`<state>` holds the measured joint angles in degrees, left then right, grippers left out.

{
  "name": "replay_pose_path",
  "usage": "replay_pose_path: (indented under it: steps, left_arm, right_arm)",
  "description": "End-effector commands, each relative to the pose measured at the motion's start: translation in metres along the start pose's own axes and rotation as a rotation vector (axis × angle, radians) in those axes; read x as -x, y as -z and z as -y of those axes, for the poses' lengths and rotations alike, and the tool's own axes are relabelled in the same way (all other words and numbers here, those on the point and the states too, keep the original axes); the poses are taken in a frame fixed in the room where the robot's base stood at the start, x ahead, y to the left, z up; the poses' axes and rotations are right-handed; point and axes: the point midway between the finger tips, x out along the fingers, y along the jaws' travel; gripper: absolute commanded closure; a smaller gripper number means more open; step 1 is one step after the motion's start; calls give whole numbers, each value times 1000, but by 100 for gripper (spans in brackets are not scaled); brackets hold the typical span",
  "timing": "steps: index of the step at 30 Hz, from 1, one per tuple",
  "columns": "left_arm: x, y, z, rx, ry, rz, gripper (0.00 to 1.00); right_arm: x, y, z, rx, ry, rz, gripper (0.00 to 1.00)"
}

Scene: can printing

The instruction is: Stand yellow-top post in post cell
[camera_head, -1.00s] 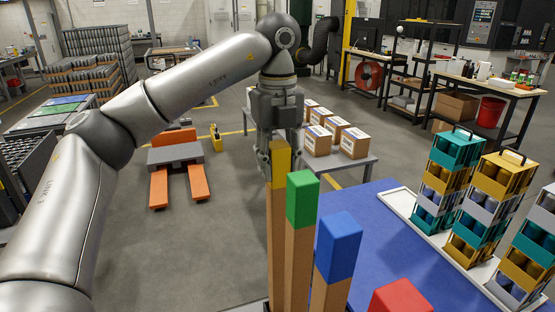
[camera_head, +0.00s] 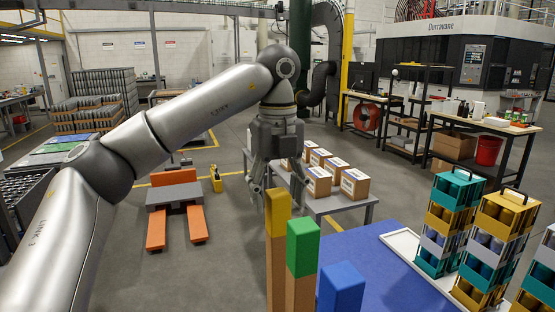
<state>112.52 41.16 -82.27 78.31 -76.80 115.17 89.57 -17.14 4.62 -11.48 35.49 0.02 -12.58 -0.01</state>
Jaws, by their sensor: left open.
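The yellow-top post (camera_head: 278,214) stands upright at the lower middle of the head view, a wooden-brown post with a yellow top. Its foot is below the picture edge, so what it stands in is hidden. The green-top post (camera_head: 302,247) stands just right of it, and the blue-top post (camera_head: 341,290) is nearer at the bottom edge. My left gripper (camera_head: 275,182) points down, open, at the top of the yellow-top post. The post's top partly covers the fingers, and I cannot tell whether they touch it. My right gripper is not in view.
A blue table surface (camera_head: 378,262) lies right of the posts. A white tray (camera_head: 408,243) there bears stacked coloured can carriers (camera_head: 452,220). Behind my left gripper, a grey table (camera_head: 345,205) holds several cardboard boxes (camera_head: 355,183). An orange pallet truck (camera_head: 176,200) stands on the floor at left.

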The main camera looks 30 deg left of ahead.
Motion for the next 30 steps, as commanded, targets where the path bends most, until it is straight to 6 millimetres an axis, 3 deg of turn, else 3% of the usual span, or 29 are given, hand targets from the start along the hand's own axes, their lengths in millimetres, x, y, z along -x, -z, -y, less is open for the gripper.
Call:
replay_pose_path:
  steps: [9,15,30]
  left_arm:
    - [51,0,0,3,2,4,40]
    - [74,0,0,1,-1,3,40]
    - [87,0,0,0,0,-1,40]
  right_arm:
    - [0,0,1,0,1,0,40]
    - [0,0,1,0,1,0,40]
    - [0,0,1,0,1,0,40]
